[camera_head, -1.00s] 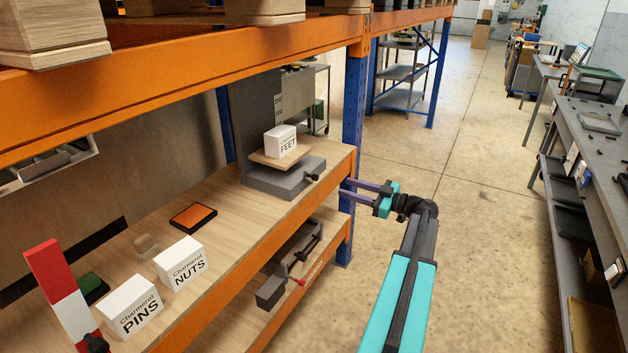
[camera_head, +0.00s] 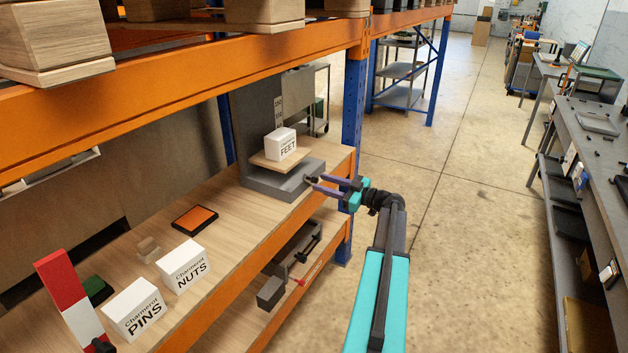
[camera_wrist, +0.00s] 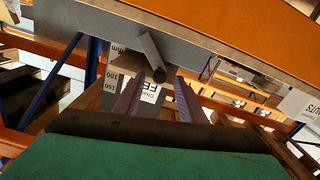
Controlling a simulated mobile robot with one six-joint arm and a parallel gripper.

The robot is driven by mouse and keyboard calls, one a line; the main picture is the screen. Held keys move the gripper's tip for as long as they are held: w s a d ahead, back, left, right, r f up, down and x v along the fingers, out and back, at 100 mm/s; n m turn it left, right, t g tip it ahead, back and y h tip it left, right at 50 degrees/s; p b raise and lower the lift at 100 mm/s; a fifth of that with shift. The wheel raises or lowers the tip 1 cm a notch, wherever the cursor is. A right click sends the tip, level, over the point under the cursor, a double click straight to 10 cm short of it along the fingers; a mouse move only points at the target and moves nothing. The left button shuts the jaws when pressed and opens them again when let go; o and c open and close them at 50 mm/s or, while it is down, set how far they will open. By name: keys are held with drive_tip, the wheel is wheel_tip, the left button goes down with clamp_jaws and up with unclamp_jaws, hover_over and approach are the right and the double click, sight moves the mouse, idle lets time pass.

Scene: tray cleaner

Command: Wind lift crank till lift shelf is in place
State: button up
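The lift has a grey base (camera_head: 275,184) and a grey upright with a number scale on the wooden shelf unit. Its small wooden lift shelf (camera_head: 268,163) sits a little above the base and carries a white FEET box (camera_head: 280,143). The lift crank is at the base's right front; in the wrist view its grey bar (camera_wrist: 150,50) ends in a dark tip. My gripper (camera_head: 314,183) is at the crank, its purple fingers apart. In the wrist view the crank's tip shows between the fingertips; I cannot tell whether they touch it.
White NUTS (camera_head: 184,266) and PINS (camera_head: 133,309) boxes stand along the front of the same board, with an orange tray (camera_head: 194,219) behind. A blue rack post (camera_head: 352,110) rises close to my gripper.

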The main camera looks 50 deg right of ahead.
sight(317, 181)
drive_tip(key=shift+p+x, duration=0.45)
drive_tip(key=shift+x, duration=1.5)
